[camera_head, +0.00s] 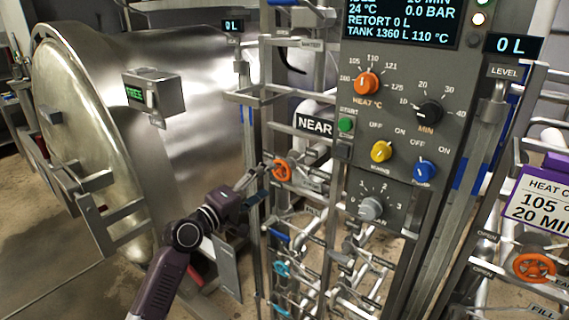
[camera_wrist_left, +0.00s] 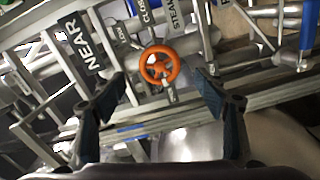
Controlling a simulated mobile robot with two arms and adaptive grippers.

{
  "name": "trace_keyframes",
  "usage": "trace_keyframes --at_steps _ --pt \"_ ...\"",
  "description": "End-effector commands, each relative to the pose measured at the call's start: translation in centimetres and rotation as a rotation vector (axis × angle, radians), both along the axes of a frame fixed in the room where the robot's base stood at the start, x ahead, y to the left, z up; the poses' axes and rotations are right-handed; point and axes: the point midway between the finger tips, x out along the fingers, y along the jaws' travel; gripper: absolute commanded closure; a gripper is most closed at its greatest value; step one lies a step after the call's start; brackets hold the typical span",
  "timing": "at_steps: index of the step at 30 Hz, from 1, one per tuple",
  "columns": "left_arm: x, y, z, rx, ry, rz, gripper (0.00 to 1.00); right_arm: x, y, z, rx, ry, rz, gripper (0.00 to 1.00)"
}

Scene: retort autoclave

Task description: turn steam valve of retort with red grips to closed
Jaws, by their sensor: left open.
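An orange handwheel (camera_head: 282,170) sits on the pipe frame beside the NEAR sign (camera_head: 314,125). It also shows in the left wrist view (camera_wrist_left: 159,66), facing my camera, close to labels reading STEAM and CLOSED. My left gripper (camera_head: 259,181) is open just left of this wheel in the head view. In the wrist view its dark fingers stand on either side of the wheel, with nothing held; I cannot tell whether they touch it. A second orange handwheel (camera_head: 535,268) is at the far right. My right gripper is not in view.
A large steel retort (camera_head: 85,130) fills the left. A grey control panel (camera_head: 400,150) with knobs stands right of the near wheel. Pipes and blue-handled valves (camera_head: 281,268) crowd the frame below. A purple-edged sign (camera_head: 540,198) hangs at the right.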

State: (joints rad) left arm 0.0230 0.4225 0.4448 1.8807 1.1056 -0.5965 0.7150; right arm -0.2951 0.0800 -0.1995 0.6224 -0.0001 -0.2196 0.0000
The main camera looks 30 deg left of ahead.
Motion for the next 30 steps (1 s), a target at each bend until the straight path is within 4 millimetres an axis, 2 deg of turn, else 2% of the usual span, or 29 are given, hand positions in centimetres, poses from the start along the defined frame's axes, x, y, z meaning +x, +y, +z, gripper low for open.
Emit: trace_keyframes --at_steps 9,15,21,28,30 --pt "4.4 -0.3 0.3 -0.002 -0.001 0.001 0.34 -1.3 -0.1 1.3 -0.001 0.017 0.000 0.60" --pt "6.7 -0.5 0.1 -0.002 0.000 0.000 0.34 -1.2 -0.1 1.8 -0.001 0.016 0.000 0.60" --pt "7.5 -0.6 -0.1 0.000 0.001 0.001 0.34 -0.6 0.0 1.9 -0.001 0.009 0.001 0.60" --pt "7.6 -0.6 -0.1 0.001 0.001 0.001 0.34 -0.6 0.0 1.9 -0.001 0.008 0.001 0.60" --pt "7.6 -0.6 -0.1 0.001 0.001 0.001 0.41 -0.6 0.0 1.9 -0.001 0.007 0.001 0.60"
